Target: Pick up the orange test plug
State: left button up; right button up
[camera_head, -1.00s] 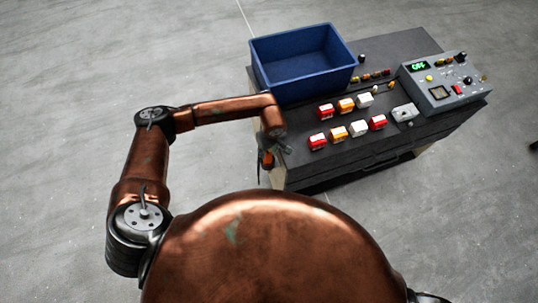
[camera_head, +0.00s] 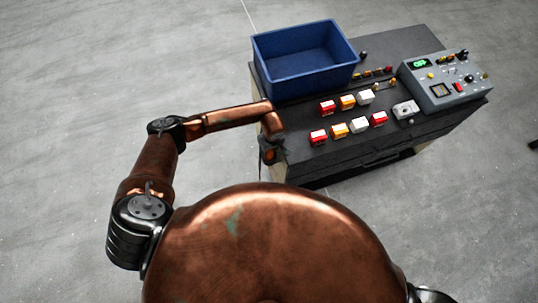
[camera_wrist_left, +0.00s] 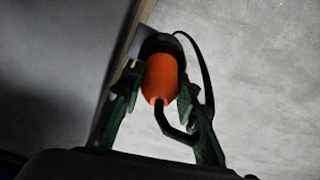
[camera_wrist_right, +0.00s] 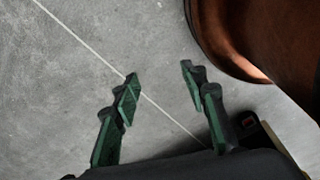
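The orange test plug (camera_wrist_left: 161,80) shows in the left wrist view, with a black collar at its far end and a black cable curving from its near end. It sits at the side of the dark cart (camera_head: 345,165). My left gripper (camera_wrist_left: 160,82) has one finger on each side of the plug. Its fingers stand about as wide apart as the right gripper's, and I cannot tell whether they touch the plug. In the head view the left gripper (camera_head: 270,150) largely hides the plug at the cart's left end. My right gripper (camera_wrist_right: 159,77) is open and empty above the floor.
On the cart stand a blue bin (camera_head: 305,86), two rows of red, orange and white blocks (camera_head: 339,131), a small grey box (camera_head: 405,110) and a grey console (camera_head: 444,84) with a green display. Open concrete floor (camera_head: 80,100) lies to the left.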

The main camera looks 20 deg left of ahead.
pick_arm(q)
jog(key=shift+r, duration=0.1)
grip_shut()
pick_arm(e)
jog(key=shift+s, duration=0.8)
jog(key=shift+f, duration=0.1)
